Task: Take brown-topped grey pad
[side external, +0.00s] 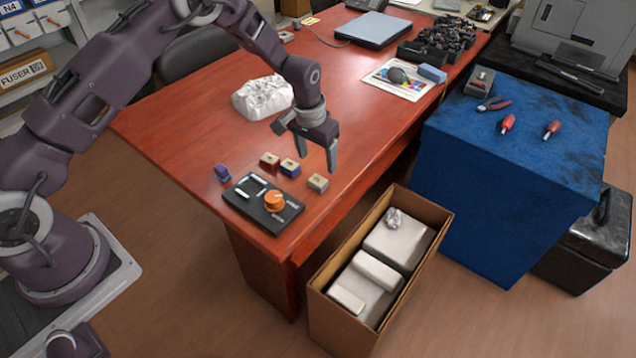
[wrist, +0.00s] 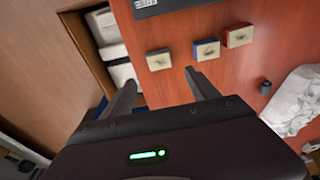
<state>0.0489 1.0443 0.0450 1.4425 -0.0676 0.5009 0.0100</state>
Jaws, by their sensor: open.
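The grey pad with a tan-brown top (side external: 318,183) sits on the red-brown desk, near its front edge. It also shows in the wrist view (wrist: 159,60), just past the gap between my fingertips. My gripper (side external: 305,150) is open and empty above the desk, apart from the pad. Both fingers show in the wrist view (wrist: 162,84). A blue-sided pad (side external: 290,168) and a red-sided pad (side external: 269,160) stand in a row beside the grey one; both have light tops.
A black tray (side external: 245,206) with an orange round piece (side external: 274,201) lies at the desk corner. A purple-blue block (side external: 222,173) stands near it. A crumpled white bag (side external: 263,97) lies behind. An open cardboard box (side external: 330,318) stands below the desk edge.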

